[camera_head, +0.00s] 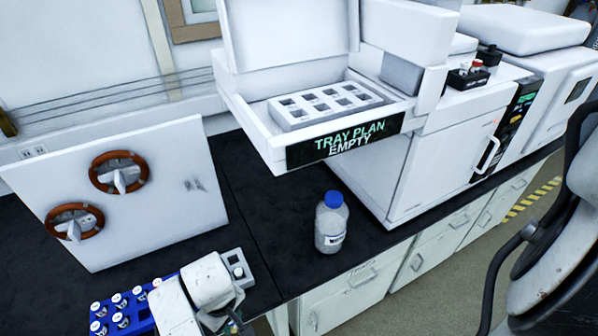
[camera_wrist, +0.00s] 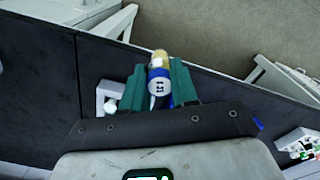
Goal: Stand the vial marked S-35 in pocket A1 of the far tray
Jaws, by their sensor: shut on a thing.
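My gripper (camera_wrist: 158,88) has its green fingers shut on a vial (camera_wrist: 159,62) with a yellowish end and a blue-and-white part between the fingers. No marking on the vial can be read. In the head view my arm is at the bottom left, and the vial cannot be made out there. A white tray (camera_head: 292,123) with two rows of square pockets sits in the open white bay at upper centre, well apart from my gripper. Its pockets look empty, and no pocket names can be read. The bay's front display (camera_head: 345,144) reads "TRAY PLAN EMPTY".
A blue rack (camera_head: 140,321) with several white-capped vials is at the bottom left. A blue-capped bottle (camera_head: 331,222) stands on the black bench below the bay. A white panel with two brown rings (camera_head: 150,200) is at left.

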